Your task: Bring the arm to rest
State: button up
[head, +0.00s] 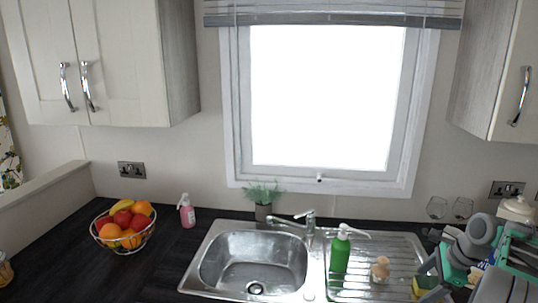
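My arm (484,233), grey and teal, shows folded at the lower right, in front of the right end of the worktop. I cannot make out the gripper's fingertips among its links, nor whether they are open or shut or hold anything. The arm hides part of the counter there. It appears close to the right edge of the drainer in the picture; I cannot tell the true gap.
A steel sink (252,262) has a drainer (398,252) carrying a green soap bottle (340,255) and a small tan item (380,269). A yellow-green sponge (424,284) lies near my arm. Two glasses (462,208) and a cream pot (516,209) stand behind. A fruit basket (123,246) stands left.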

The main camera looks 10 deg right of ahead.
jog(key=s+a+f+n+g, duration=0.2)
jog(key=s+f+n, duration=0.5)
jog(key=f+n, duration=0.3)
jog(key=s+a+n+g, duration=0.1)
jog(key=s+a+n, duration=0.3)
jog(key=s+a, duration=0.25)
jog(key=a+r+n+t, duration=0.1)
jog(key=a+r+n, duration=0.2)
jog(key=a, duration=0.6)
jog(key=w+a+r+n+t+h, duration=0.1)
jog(key=a+r+n, duration=0.2)
jog(key=a+r, duration=0.3)
jog(key=a+r+n+t+h, duration=0.1)
jog(key=a+r+n, duration=0.2)
jog(key=a, duration=0.8)
jog(key=shift+w+a+r, duration=0.15)
jog(key=shift+a+r, duration=0.25)
jog(key=shift+r, duration=0.35)
